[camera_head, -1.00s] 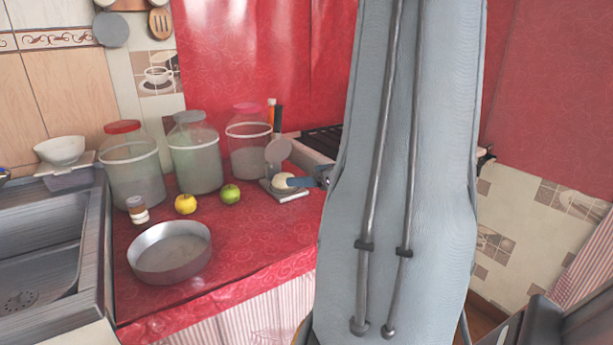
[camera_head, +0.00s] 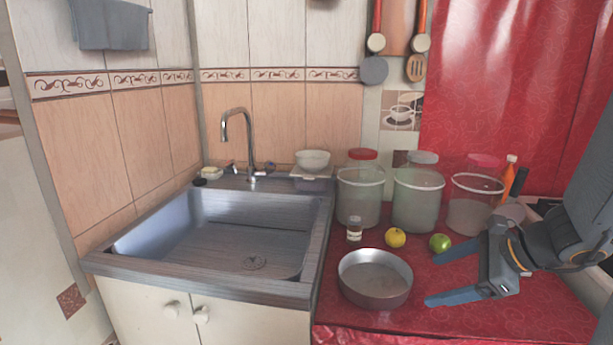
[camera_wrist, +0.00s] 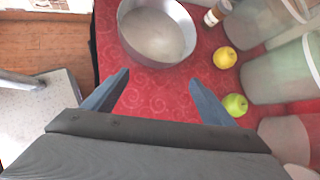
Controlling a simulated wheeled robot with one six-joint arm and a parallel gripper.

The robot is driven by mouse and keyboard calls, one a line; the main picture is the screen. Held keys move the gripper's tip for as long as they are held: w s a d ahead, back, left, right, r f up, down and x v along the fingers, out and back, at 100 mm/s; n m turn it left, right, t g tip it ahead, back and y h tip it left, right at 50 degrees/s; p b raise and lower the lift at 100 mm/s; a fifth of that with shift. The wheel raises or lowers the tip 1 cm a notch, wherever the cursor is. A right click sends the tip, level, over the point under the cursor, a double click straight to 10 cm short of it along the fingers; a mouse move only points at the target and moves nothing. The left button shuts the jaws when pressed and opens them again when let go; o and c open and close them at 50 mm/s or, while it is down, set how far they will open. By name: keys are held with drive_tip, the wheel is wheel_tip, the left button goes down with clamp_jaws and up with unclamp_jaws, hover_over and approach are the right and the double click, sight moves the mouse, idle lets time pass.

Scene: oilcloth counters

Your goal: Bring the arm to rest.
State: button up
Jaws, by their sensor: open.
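My gripper (camera_head: 430,279) is in the air over the right part of the red counter, reaching in from the right edge of the head view. Its two fingers are spread apart with nothing between them. In the wrist view my gripper (camera_wrist: 158,85) is also open and empty, with bare red oilcloth beyond the fingertips. In the head view the gripper hides part of the counter behind it.
A round metal pan (camera_head: 376,281) stands on the red oilcloth counter (camera_head: 365,325), left of my gripper. A yellow apple (camera_head: 395,238), a green apple (camera_head: 440,243) and a small jar (camera_head: 354,229) stand behind it. Large jars (camera_head: 418,195) line the back. A sink (camera_head: 225,235) is at left.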

drive_tip(key=s+a+r+n+g+h+p, duration=0.1)
drive_tip(key=s+a+n+g+h+p, duration=0.1)
drive_tip(key=s+a+n, duration=0.4)
drive_tip(key=s+a+r+n+g+h+p, duration=0.2)
drive_tip(key=s+a+n, duration=0.4)
drive_tip(key=n, duration=1.1)
drive_tip(key=g+h+p, duration=0.1)
drive_tip(key=g+h, duration=0.1)
drive_tip(key=shift+s+a+g+p, duration=0.3)
drive_tip(key=shift+s+a+p, duration=0.05)
drive_tip(key=shift+s, duration=0.05)
